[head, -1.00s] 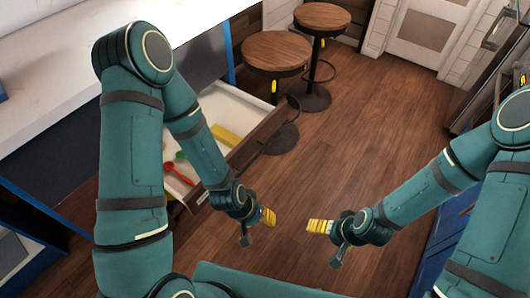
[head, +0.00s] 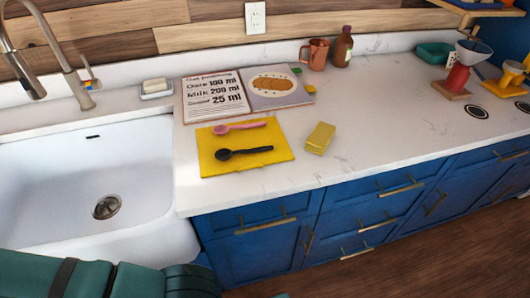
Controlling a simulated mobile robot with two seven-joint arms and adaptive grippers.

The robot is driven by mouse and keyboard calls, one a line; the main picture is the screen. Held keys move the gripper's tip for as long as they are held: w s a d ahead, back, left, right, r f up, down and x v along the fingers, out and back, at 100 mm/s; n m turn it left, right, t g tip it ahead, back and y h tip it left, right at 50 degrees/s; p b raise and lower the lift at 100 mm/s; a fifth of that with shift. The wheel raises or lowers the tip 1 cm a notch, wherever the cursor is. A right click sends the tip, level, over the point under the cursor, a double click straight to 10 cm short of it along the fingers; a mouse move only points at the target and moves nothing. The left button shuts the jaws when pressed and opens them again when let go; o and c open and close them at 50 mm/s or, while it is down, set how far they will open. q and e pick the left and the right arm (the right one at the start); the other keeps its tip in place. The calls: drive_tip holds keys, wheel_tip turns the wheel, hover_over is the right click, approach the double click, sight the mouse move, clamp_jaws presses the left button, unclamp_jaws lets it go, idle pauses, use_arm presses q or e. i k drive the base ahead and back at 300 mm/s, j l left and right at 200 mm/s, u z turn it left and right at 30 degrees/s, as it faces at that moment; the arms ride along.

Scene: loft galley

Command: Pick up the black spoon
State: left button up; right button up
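The black spoon (head: 246,152) lies flat on a yellow mat (head: 215,169) on the white countertop, right of the sink. Its bowl points left and its handle points right. A pink spoon (head: 240,127) lies on the same mat just behind it, apart from it. Part of one of my teal arms shows at the lower left, in front of the sink. Neither of my grippers is in view.
A white sink (head: 60,185) with a faucet (head: 72,75) is at left. A yellow sponge-like block (head: 320,138) lies right of the mat. An open recipe book (head: 213,97) lies behind it. A copper mug (head: 315,53) and brown bottle (head: 343,46) stand farther back. Counter at right front is clear.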

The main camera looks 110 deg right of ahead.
sight(223, 155)
drive_tip(key=z, duration=0.45)
drive_tip(key=k+z, duration=0.1)
drive_tip(key=z, duration=0.35)
drive_tip(key=j+z, duration=0.1)
drive_tip(key=z, duration=0.35)
drive_tip(key=k+z, duration=0.1)
drive_tip(key=z, duration=1.2)
drive_tip(key=k+l+z, duration=0.1)
drive_tip(key=z, duration=0.35)
drive_tip(key=j+z, duration=0.1)
drive_tip(key=z, duration=0.45)
